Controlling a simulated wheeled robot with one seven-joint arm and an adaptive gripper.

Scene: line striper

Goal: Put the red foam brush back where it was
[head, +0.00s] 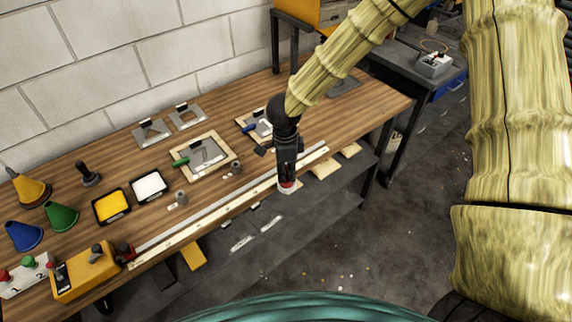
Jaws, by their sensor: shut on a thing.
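My gripper (288,165) points down at the front edge of the wooden table, near the right part of the long rail. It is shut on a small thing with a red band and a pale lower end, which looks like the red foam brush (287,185). The gripper hides most of it, and I cannot tell whether it touches anything below. Two small grey cylinders stand on the table, one near the framed plate (235,168) and one nearer the trays (181,198). Both are left of my gripper.
The long pale rail (215,208) runs along the table's front, with a yellow device (86,273) at its left end. A yellow tray (111,207), a white tray (149,186), framed plates (202,155) and coloured cones (61,217) stand left. Bare wood (345,120) lies right.

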